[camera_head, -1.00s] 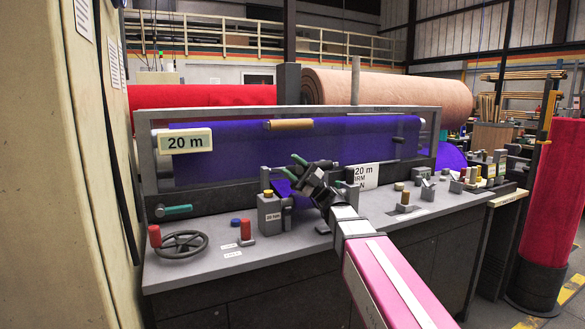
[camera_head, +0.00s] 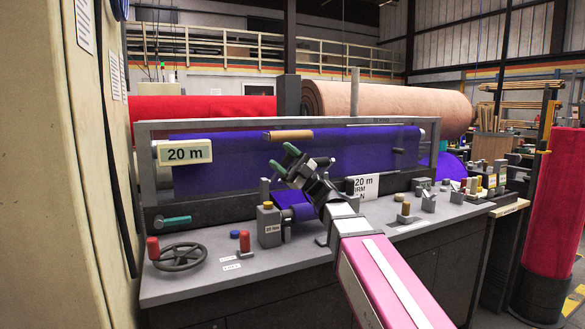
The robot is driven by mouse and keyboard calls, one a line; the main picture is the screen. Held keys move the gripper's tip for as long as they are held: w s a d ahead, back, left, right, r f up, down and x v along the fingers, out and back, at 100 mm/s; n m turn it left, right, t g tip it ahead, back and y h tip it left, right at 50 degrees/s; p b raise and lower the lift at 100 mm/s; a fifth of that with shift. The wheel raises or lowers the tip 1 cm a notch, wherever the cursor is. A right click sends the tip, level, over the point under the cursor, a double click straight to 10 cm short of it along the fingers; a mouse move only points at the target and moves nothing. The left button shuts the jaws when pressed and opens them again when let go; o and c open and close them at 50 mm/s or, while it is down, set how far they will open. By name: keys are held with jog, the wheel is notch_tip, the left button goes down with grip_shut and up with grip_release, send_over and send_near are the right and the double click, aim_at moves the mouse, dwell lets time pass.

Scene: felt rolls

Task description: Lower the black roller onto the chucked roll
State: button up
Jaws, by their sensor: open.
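The purple chucked roll (camera_head: 225,165) lies level between the end holders of a grey frame (camera_head: 350,122). A short tan bar (camera_head: 290,136) sits across the frame's upper front, over the purple felt. My gripper (camera_head: 284,157), with green fingertips, is open and empty in front of the purple roll. Its tips are just below the tan bar in the picture; I cannot tell the depth between them. I cannot make out the black roller for certain; the dark parts along the frame do not show clearly as a roller. My wrist hides part of the roll's lower middle.
A grey bench (camera_head: 320,246) carries a handwheel (camera_head: 179,257), red knobs, a grey box with a yellow cap (camera_head: 269,222) and several small fixtures at right. A "20 m" sign (camera_head: 185,152) hangs at left. A beige panel (camera_head: 65,200) stands close at far left.

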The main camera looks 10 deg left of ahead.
jog(key=s+a+r, duration=0.4)
jog(key=s, duration=0.2)
jog(key=shift+s, duration=0.3)
jog(key=shift+c, duration=0.3)
